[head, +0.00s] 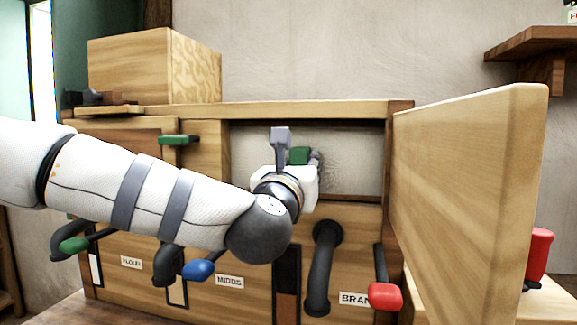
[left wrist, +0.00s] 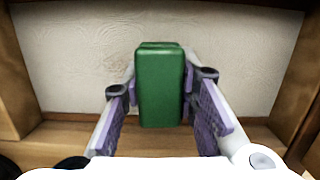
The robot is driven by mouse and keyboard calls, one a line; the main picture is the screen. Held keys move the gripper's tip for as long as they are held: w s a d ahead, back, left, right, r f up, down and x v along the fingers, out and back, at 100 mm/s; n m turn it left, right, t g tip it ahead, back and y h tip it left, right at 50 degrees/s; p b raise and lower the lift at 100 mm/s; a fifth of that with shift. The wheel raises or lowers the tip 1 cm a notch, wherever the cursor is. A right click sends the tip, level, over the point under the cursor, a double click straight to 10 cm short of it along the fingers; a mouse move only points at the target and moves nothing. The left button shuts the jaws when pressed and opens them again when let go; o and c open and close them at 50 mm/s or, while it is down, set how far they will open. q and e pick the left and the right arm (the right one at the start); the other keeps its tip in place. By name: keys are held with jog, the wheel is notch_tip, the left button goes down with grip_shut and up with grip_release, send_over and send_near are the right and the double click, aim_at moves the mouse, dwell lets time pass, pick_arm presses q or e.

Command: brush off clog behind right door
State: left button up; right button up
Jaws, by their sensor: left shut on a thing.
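The right door (head: 470,190) stands wide open at the right, and the bay behind it shows a pale, textured back surface (head: 345,165). That pale surface (left wrist: 70,60) fills the back of the left wrist view; I cannot make out a separate clog on it. My left gripper (head: 305,158) is inside or at the mouth of this bay, mostly hidden behind its own wrist. It is shut on a green block (left wrist: 160,85), perhaps the brush's handle, which also shows in the head view (head: 299,155). Bristles are not visible. My right gripper is not in view.
The left door (head: 130,140) has a green handle (head: 178,140) and looks closed. Below are dark spouts (head: 320,270) and green, blue (head: 198,270) and red (head: 385,296) levers. A red handle (head: 539,252) shows beyond the open door. A wooden box (head: 150,68) stands on top.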

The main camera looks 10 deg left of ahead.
aim_at(267, 152)
pick_arm(q)
jog(key=shift+a+r, duration=0.1)
jog(key=shift+a, duration=0.1)
jog(key=shift+w+a, duration=0.1)
jog(key=shift+a, duration=3.45)
jog(key=shift+r+p, duration=0.45)
jog(key=shift+r, duration=0.25)
jog(key=shift+d+f, duration=0.2)
jog(key=shift+d, duration=3.55)
jog(key=shift+a+r, duration=0.1)
jog(key=shift+a, duration=3.65)
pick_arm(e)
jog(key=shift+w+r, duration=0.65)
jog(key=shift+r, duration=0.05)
